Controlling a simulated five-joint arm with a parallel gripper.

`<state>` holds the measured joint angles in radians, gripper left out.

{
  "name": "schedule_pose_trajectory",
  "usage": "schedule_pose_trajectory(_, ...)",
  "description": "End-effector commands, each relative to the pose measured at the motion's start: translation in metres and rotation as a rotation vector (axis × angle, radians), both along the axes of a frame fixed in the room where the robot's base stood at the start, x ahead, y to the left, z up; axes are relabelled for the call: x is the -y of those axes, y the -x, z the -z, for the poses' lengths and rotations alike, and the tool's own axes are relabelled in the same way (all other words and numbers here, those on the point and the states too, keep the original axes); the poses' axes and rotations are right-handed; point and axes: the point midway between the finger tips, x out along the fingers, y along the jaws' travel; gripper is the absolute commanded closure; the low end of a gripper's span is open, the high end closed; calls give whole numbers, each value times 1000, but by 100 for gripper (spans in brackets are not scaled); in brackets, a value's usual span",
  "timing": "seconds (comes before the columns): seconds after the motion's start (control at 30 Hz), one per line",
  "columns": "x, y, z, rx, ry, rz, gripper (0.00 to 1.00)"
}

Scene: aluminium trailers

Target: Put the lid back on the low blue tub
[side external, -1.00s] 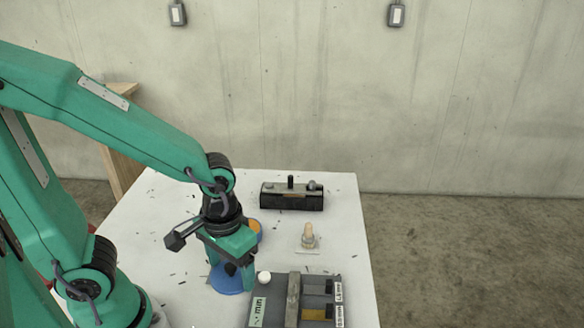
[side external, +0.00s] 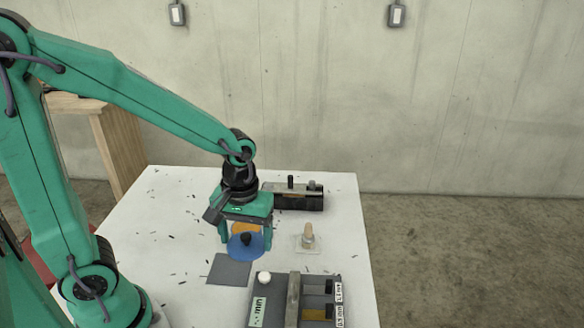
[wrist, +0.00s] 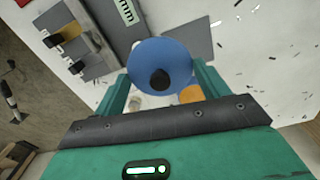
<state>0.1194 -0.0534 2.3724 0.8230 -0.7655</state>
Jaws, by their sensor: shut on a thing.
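The lid (side external: 245,252) is a round blue disc with a black knob; in the wrist view it also shows (wrist: 175,55). My gripper (side external: 245,238) is shut on the lid, one finger on each side of it, and holds it above the table; the fingers also show in the wrist view (wrist: 163,88). The low blue tub (side external: 248,228) sits behind the lid. Only its orange inside shows, between my fingers; in the wrist view a bit of orange (wrist: 190,95) shows past the lid's edge. The rest of the tub is hidden.
A grey mat (side external: 229,270) lies empty at the front left. A white ball (side external: 264,278) and a grey fixture with labelled slots (side external: 293,303) are at the front. A wooden-topped peg (side external: 308,236) stands right, a black block (side external: 300,200) behind. Dark shavings litter the white table (side external: 165,215).

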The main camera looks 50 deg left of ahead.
Motion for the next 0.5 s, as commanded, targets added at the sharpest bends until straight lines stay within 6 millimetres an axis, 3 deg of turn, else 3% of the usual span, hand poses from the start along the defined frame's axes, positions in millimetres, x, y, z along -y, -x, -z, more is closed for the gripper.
schedule_pose_trajectory(0.3, -64, -49, 4, -1, 0, -408, 48)
schedule_pose_trajectory(0.5, -101, -67, 8, -1, 0, -608, 48)
